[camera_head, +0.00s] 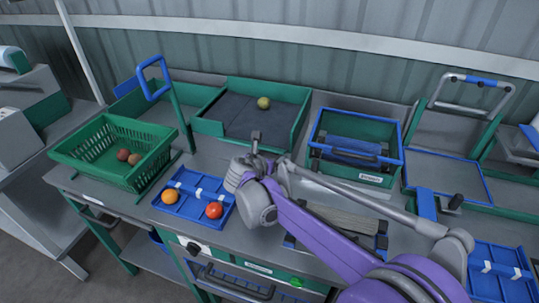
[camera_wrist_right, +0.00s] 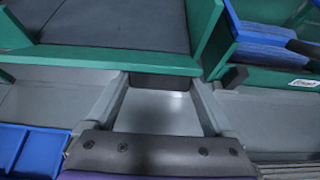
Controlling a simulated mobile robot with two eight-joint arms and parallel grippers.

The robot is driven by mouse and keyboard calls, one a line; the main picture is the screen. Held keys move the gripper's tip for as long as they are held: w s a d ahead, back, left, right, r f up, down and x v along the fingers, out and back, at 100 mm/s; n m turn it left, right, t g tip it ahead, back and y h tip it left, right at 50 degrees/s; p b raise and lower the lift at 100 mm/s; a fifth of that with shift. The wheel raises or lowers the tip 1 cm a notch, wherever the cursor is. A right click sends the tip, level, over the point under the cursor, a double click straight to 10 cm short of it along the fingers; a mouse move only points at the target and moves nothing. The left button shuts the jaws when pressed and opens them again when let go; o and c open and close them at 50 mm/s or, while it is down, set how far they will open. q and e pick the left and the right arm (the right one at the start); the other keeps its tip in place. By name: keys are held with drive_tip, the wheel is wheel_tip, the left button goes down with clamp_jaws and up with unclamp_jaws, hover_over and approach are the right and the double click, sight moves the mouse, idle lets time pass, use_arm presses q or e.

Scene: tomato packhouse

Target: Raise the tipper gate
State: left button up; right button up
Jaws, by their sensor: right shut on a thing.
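The tipper is a green-walled tray (camera_head: 302,115) with a dark bed (camera_head: 235,112) and a green tomato (camera_head: 264,103) on it. Its low green front board (camera_wrist_right: 90,60), which looks like the gate, stands along the near edge of the bed in the right wrist view. My right gripper (camera_head: 256,143) is at this front edge, shut on a small dark grip (camera_wrist_right: 160,82) just below the green board. The grip is partly hidden by the fingers. Whether the board is raised at all is hard to tell. My left gripper is not in view.
A green basket (camera_head: 85,158) with brown-red fruit stands left, near a blue-handled lever (camera_head: 152,78). A blue tray (camera_head: 180,210) with an orange and a red tomato lies in front. A blue-rimmed green crate (camera_head: 325,125) stands right of the tipper.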

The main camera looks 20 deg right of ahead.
sight(272, 148)
drive_tip(key=r+g+y+p, duration=0.1)
drive_tip(key=g+p, duration=0.1)
drive_tip(key=w+r+g+y+p, duration=0.1)
drive_tip(key=shift+w+d+r+g+y, duration=0.1)
drive_tip(key=shift+d+r+g+y, duration=0.2)
drive_tip(key=shift+d+r+g, duration=0.1)
drive_tip(key=g+y+p, duration=0.1)
drive_tip(key=w+d+r+g+y+p, duration=0.1)
drive_tip(key=g+p, duration=0.1)
drive_tip(key=shift+w+r+g, duration=0.15)
drive_tip(key=shift+w+g, duration=0.1)
drive_tip(key=shift+g, duration=0.05)
drive_tip(key=shift+w+d+g+y+p, duration=0.15)
drive_tip(key=shift+w+g+y+p, duration=0.15)
drive_tip(key=shift+g+y+p, duration=0.45)
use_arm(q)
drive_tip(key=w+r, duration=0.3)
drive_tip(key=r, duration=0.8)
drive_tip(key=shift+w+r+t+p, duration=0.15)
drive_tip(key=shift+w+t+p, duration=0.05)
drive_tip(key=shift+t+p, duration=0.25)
use_arm(e)
drive_tip(key=shift+w+d+g, duration=0.1)
drive_tip(key=shift+g, duration=0.25)
drive_tip(key=o, duration=1.1)
